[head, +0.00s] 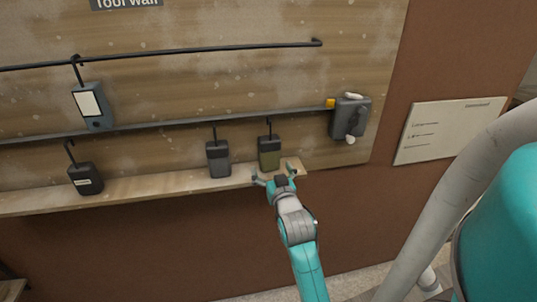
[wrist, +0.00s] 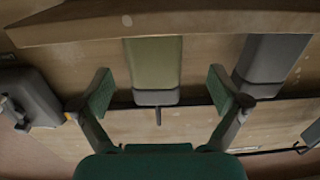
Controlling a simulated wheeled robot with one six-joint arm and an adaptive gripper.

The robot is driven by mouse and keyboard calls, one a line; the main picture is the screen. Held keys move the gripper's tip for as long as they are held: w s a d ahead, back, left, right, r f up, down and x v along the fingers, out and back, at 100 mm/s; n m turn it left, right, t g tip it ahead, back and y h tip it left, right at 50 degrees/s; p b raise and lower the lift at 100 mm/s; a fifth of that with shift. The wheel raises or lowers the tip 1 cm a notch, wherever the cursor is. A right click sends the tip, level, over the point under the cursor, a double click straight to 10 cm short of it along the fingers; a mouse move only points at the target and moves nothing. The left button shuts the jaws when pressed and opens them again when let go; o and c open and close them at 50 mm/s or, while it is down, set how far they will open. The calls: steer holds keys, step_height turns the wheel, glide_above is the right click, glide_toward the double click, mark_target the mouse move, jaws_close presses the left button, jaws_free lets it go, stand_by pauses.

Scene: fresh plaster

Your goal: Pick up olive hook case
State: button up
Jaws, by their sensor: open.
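The olive hook case (head: 269,158) is a small box with a dark upper part and an olive lower part. It hangs by a dark hook from the lower rail, just above the wooden ledge. My gripper (head: 276,176) is open and empty, in front of the case's lower end near the ledge's right end. In the wrist view the olive case (wrist: 154,62) lines up between the spread fingers of my gripper (wrist: 162,90), with a gap on both sides. I cannot tell how far the fingertips are from it in depth.
A grey hook case (head: 218,158) hangs close left of the olive one; it also shows in the wrist view (wrist: 270,60). The wooden ledge (head: 130,188) runs below. A grey device (head: 349,117) is right, a dark case (head: 85,178) and a blue-grey case (head: 92,105) left.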

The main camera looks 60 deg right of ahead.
mark_target(271, 161)
steer(key=shift+s+d+r+x, duration=0.1)
steer(key=shift+x, duration=0.8)
steer(key=shift+s+d+r+x, duration=0.1)
steer(key=shift+x, duration=0.8)
steer(key=shift+s+d+r+x, duration=0.1)
steer(key=shift+x, duration=0.8)
steer(key=shift+a, duration=0.1)
steer(key=c, duration=1.4)
